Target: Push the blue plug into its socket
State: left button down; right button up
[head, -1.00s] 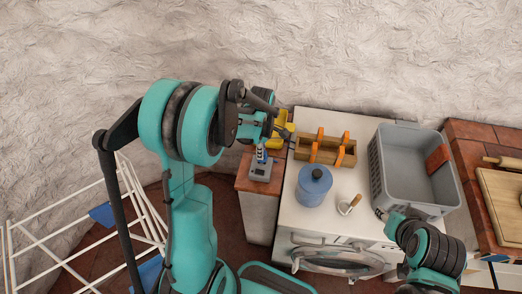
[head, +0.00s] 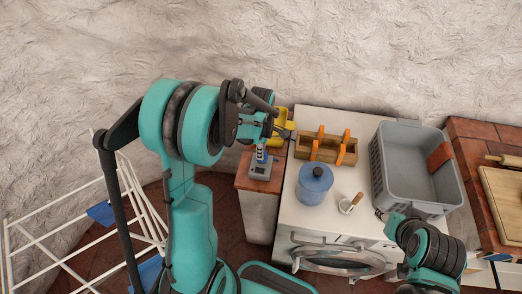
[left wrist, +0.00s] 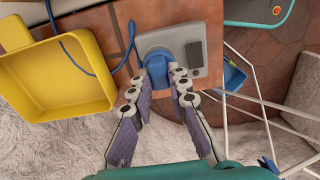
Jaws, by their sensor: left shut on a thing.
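The blue plug (left wrist: 157,70) sits between the fingertips of my left gripper (left wrist: 161,84) in the left wrist view. The fingers are shut on it and hide part of it. The plug is over the grey socket box (left wrist: 186,34), at its near-left part; I cannot tell how far in it is. In the head view the socket box (head: 259,173) lies on the small tiled counter, with my left gripper (head: 261,153) directly above it. My right gripper (head: 381,215) is by the grey basket's near-left corner; its fingers are too small to read.
A blue cable (left wrist: 66,52) loops near a yellow container (left wrist: 70,82) beside the socket box. A washing machine (head: 337,203) carries a blue canister (head: 314,185), a wooden caddy (head: 326,149) and a grey basket (head: 411,207). A white drying rack (head: 45,232) stands left.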

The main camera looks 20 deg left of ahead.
pick_arm(q)
jog(key=shift+f+b, duration=0.35)
jog(key=shift+f, duration=0.1)
jog(key=c, duration=1.4)
grip_release()
jog(key=shift+o, duration=0.2)
jog(key=shift+r, duration=0.1)
notch_tip(320, 180, up, 12)
